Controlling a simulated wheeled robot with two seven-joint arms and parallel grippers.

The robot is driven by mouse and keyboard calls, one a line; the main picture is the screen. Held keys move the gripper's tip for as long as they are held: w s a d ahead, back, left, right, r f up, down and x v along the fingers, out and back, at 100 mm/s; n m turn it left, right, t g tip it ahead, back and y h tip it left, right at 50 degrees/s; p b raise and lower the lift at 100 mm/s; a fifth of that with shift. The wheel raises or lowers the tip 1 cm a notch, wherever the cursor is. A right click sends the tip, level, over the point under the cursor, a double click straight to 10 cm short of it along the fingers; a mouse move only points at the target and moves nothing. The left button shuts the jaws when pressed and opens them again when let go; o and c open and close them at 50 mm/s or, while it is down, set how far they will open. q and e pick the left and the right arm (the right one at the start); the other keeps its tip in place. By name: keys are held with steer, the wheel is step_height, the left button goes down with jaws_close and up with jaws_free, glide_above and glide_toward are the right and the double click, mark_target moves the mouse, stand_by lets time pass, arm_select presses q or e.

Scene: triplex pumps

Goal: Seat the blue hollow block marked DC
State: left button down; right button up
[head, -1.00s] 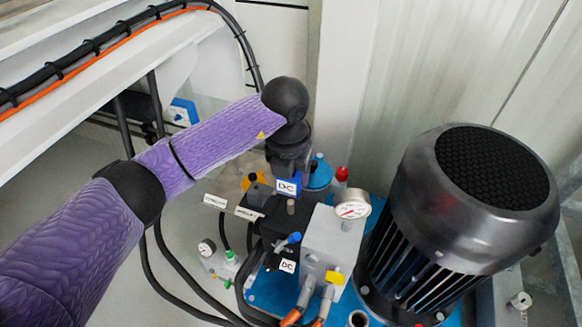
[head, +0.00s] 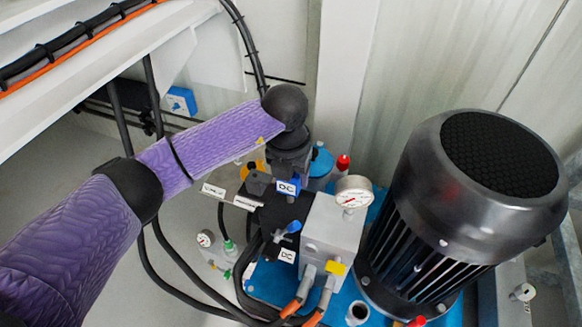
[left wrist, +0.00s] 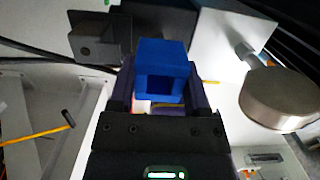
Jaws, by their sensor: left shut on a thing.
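The blue hollow block (head: 290,186) with a white DC label is under my left gripper (head: 289,170) in the head view. In the left wrist view the block (left wrist: 160,56) sits between the two dark fingers of the left gripper (left wrist: 160,92), which is shut on it, and its square opening shows. The block is just above or at the black valve body (head: 272,214) beside the grey manifold; I cannot tell whether they touch. A second DC label (head: 287,256) is on the valve's lower front. My right gripper is not in view.
A pressure gauge (head: 353,191) stands on the grey manifold (head: 331,232), right of the block. A large black motor (head: 470,215) fills the right side. Black hoses run below left.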

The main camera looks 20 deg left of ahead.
arm_select(q)
steer(key=shift+f+b, duration=0.45)
steer(key=shift+f, duration=0.65)
steer(key=shift+f+b, duration=0.45)
steer(key=shift+f, duration=0.8)
jaws_free()
